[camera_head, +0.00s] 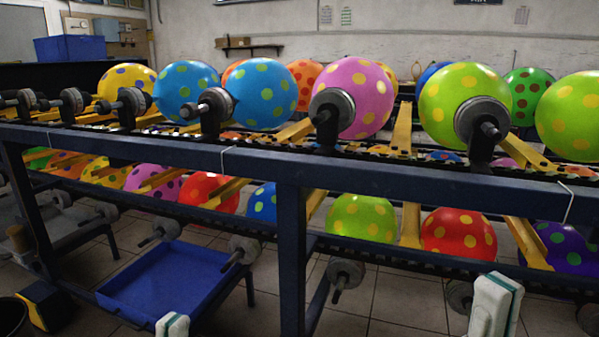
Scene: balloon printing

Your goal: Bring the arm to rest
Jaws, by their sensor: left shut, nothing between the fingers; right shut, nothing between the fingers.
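My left gripper (173,322) shows only as white fingertips with a teal line at the bottom edge, in front of the blue tray. It is shut and empty. My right gripper (497,297) shows at the bottom right, white with a teal strip, in front of the lower part of the rack. It is also shut and holds nothing. Both stand apart, pointing up in the picture. The rest of both arms is out of view.
A dark blue rack (370,178) spans the view, with polka-dot balloons on its upper and lower rows, including a pink one (358,80). Grey rollers (478,118) jut toward me. An empty blue tray (165,283) lies low at left. Bare tiled floor (400,315) shows below.

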